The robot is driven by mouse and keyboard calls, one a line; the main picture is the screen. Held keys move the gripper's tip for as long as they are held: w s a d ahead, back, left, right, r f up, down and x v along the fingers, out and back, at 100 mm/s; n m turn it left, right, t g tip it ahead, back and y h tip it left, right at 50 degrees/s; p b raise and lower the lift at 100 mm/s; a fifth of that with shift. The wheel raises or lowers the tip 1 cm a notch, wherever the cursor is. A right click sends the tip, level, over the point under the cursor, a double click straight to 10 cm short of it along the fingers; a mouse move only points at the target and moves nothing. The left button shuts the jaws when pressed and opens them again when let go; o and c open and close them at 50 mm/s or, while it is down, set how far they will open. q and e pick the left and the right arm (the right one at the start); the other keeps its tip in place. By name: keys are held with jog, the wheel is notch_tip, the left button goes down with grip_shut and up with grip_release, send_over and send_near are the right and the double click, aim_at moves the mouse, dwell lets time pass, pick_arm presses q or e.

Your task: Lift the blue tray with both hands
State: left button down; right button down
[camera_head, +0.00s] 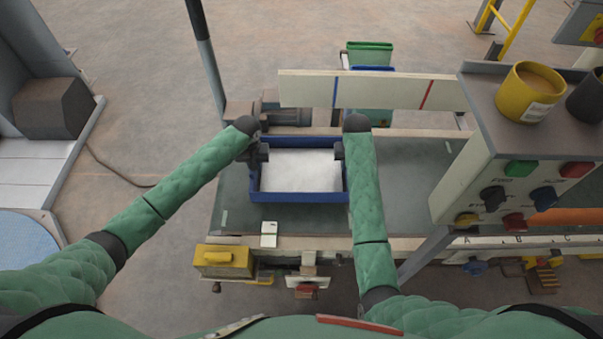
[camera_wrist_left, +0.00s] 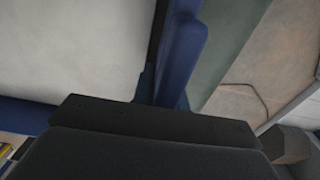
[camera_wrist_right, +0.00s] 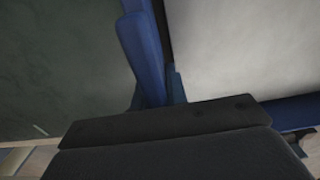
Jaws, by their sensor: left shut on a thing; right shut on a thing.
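The blue tray (camera_head: 300,197) is a rectangular bin with a white sheet or fill (camera_head: 301,170) inside. It is over the grey-green work surface; whether it touches that surface I cannot tell. My left gripper (camera_head: 259,154) is shut on the tray's left wall, and my right gripper (camera_head: 340,152) is shut on its right wall. In the left wrist view the blue wall (camera_wrist_left: 178,50) runs up to the dark gripper body. The right wrist view shows the opposite wall (camera_wrist_right: 146,55) the same way.
A pale board (camera_head: 380,91) with blue and red marks stands behind the tray. A control box (camera_head: 520,160) with knobs and a yellow cup (camera_head: 529,92) is at the right. A yellow box (camera_head: 224,261) and white card (camera_head: 269,234) are at the front. Bare surface lies right of the tray.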

pick_arm(q)
jog(key=shift+r, duration=0.4)
pick_arm(e)
jog(key=shift+r, duration=0.4)
